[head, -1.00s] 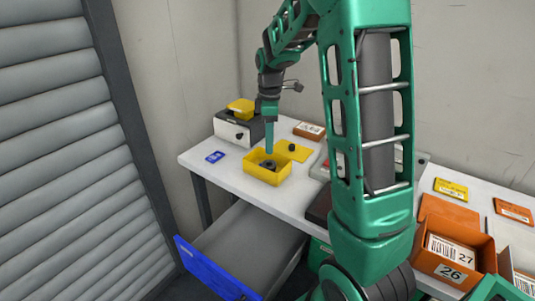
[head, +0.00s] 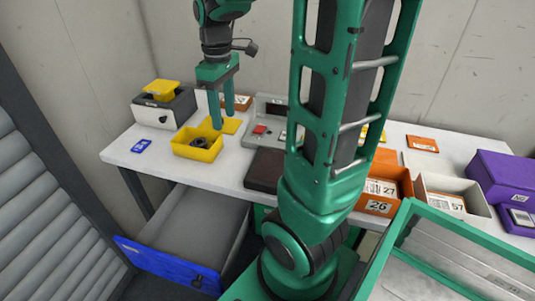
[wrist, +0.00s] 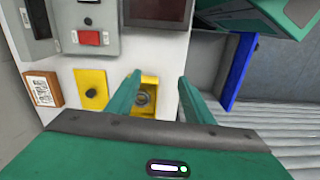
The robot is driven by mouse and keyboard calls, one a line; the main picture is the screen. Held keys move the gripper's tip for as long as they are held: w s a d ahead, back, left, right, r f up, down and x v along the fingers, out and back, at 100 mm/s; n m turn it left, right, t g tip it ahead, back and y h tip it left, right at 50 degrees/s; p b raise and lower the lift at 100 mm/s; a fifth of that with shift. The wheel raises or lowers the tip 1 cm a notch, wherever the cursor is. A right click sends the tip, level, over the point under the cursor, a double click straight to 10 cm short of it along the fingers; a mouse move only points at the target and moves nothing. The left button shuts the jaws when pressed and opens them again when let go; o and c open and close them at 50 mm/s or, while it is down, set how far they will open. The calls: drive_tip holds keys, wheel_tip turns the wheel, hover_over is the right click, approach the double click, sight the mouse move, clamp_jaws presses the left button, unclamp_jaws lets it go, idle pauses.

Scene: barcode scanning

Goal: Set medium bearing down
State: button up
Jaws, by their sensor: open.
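The medium bearing, a dark ring (head: 198,142), lies inside the yellow box (head: 180,150) on the white table. In the wrist view the bearing (wrist: 142,98) shows in the yellow box (wrist: 150,83), between my two fingers in the picture. My gripper (head: 230,122) is open and empty, above and to the right of the box in the head view, with its fingers pointing down. It also shows in the wrist view (wrist: 160,80). The bearing is not touched by the fingers.
A yellow lid (head: 225,126) lies behind the box. A scale-like device with a yellow tray (head: 162,88) stands at the left. An open blue-fronted drawer (head: 165,264) juts out below.

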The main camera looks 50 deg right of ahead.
drive_tip(key=s+a+f+m, duration=0.1)
drive_tip(key=s+f+m, duration=0.1)
drive_tip(key=s+m, duration=0.3)
drive_tip(key=s+a+f+m, duration=0.1)
drive_tip(key=s+m, duration=0.4)
drive_tip(key=s, duration=0.9)
drive_tip(key=shift+f, duration=0.35)
drive_tip(key=shift+a, duration=0.1)
drive_tip(key=shift+w+f, duration=0.25)
drive_tip(key=shift+w, duration=0.45)
